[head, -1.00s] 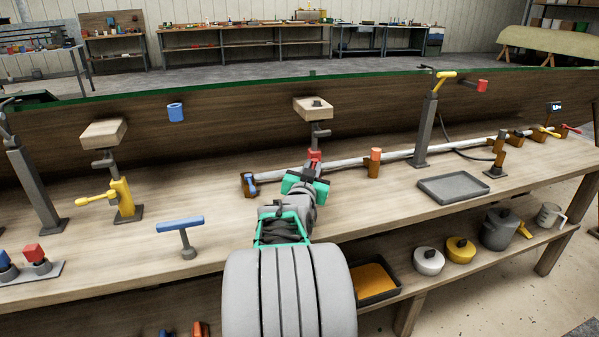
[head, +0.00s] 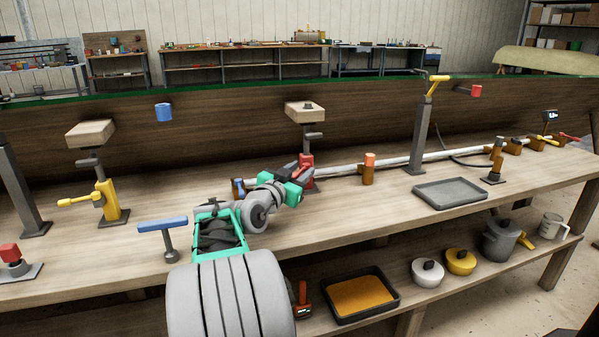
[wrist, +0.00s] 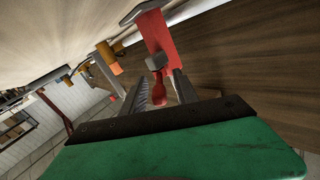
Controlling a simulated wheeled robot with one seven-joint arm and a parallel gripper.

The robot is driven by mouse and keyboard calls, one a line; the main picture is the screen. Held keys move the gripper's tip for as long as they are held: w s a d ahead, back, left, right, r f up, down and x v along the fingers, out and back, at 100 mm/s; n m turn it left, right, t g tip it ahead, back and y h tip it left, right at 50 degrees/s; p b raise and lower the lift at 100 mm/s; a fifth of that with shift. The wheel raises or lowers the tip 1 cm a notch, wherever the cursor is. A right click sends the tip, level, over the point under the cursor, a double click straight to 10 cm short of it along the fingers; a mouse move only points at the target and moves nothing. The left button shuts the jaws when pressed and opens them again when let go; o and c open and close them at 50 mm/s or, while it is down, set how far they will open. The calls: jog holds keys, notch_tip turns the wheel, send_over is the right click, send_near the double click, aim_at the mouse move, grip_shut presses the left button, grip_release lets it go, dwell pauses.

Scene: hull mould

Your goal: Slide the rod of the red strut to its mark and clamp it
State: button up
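In the wrist view, the red post (wrist: 160,36) is just ahead of the fingers. A red lever (wrist: 159,97) with a grey head lies between my two dark fingers, which stand apart. I cannot tell if either finger touches it. The mark on the rod cannot be made out.
A yellow strut (head: 107,197) with a wooden pad and a blue T-handle (head: 163,226) stand to the left. A pale pipe (head: 400,160) runs behind the red strut. To the right are an orange-topped post (head: 368,168), a tall grey stand (head: 422,140) and a grey tray (head: 449,192).

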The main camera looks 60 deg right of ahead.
jog(key=a+p, duration=0.1)
jog(key=a, duration=0.6)
jog(key=shift+w+a, duration=0.1)
jog(key=shift+a, duration=0.35)
jog(key=shift+c, duration=0.5)
